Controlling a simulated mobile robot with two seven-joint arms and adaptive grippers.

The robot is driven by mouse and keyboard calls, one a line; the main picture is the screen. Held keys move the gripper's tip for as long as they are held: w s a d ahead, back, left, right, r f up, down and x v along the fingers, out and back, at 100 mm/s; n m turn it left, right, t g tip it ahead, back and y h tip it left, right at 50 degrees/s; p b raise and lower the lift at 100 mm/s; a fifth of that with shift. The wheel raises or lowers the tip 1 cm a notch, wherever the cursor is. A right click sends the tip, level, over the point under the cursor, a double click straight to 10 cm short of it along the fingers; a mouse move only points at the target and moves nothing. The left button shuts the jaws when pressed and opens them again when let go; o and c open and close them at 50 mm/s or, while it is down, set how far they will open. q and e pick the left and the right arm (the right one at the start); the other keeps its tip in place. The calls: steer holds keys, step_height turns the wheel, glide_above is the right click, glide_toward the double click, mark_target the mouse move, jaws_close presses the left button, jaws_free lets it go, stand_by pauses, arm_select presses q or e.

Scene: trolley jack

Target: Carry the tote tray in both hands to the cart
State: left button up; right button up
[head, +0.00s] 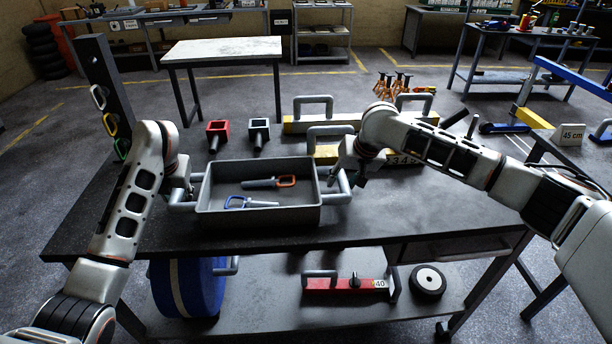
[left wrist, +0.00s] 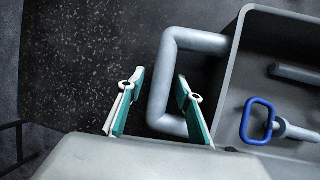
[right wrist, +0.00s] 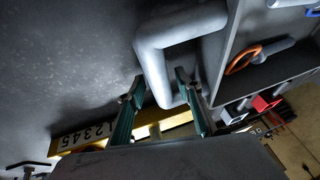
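The grey tote tray (head: 262,217) rests on the dark workbench, with a grey loop handle at each end. A blue-handled tool (head: 250,202) and an orange-handled tool (head: 270,183) lie in it. My left gripper (head: 186,192) is open at the tray's left handle; in the left wrist view its fingers (left wrist: 160,80) stand either side of the handle bar (left wrist: 160,85), with gaps. My right gripper (head: 347,181) is open at the right handle; its fingers (right wrist: 160,77) flank the bar (right wrist: 153,65) in the right wrist view. I cannot tell which stand is the cart.
Yellow-based blocks with grey handles (head: 326,132) are at the back right. A pale-topped table (head: 222,49) stands beyond across open floor, and a bench (head: 500,38) with items is at the right.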

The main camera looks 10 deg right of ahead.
arm_select(q)
steer(key=shift+r, duration=0.1)
steer(key=v, duration=1.1)
steer(key=shift+s+d+r, duration=0.1)
steer(key=shift+s+r, duration=0.05)
steer(key=shift+r, duration=0.2)
arm_select(e)
steer(key=v, duration=1.2)
arm_select(q)
steer(key=shift+s, duration=0.15)
arm_select(e)
steer(key=shift+s, duration=0.1)
